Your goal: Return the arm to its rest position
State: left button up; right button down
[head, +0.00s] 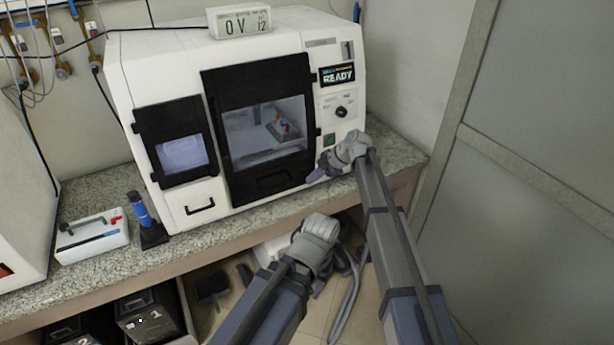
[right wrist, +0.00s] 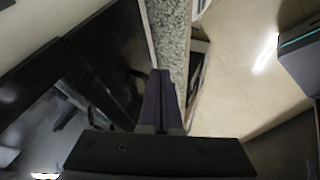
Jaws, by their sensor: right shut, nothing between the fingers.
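My right arm reaches up to the lower right corner of the white machine (head: 345,125) in the head view. My right gripper (head: 316,174) is beside the machine's front, near the bottom of its black door. In the right wrist view my right gripper (right wrist: 160,98) shows its dark purple fingers together, with nothing between them, over the counter edge. I cannot tell whether it touches the machine. My left arm is lower, in front of the counter, and its wrist hides most of my left gripper (head: 318,289).
The machine's black door (head: 215,90) is closed, with small coloured items behind its window. Its display (head: 338,75) reads READY. Dark bins (head: 150,318) are below. A grey panel (head: 545,110) stands at right.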

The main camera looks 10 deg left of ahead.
pick_arm(q)
notch_tip(320, 180, up, 4)
jog(key=p, duration=0.3)
jog(key=shift+d+r, duration=0.1)
pick_arm(e)
jog(key=v, duration=0.5)
jog(key=shift+d+r, duration=0.1)
jog(key=shift+d, duration=0.05)
jog(key=s+d+f+m+g+h, duration=0.15)
jog(key=s+d+m+h, duration=0.25)
jog(key=s+d+m, duration=0.9)
jog(key=s+d+f+m+t+h, duration=0.1)
jog(key=s+d+f+m+h, duration=0.2)
jog(key=s+d+m, duration=1)
jog(key=s+a+n+g+h, duration=0.1)
jog(key=s+a+n, duration=0.5)
jog(key=s+a, duration=0.3)
jog(key=shift+s+a+g+h, duration=0.3)
jog(key=shift+s+a+g, duration=0.05)
jog(key=shift+a, duration=1.95)
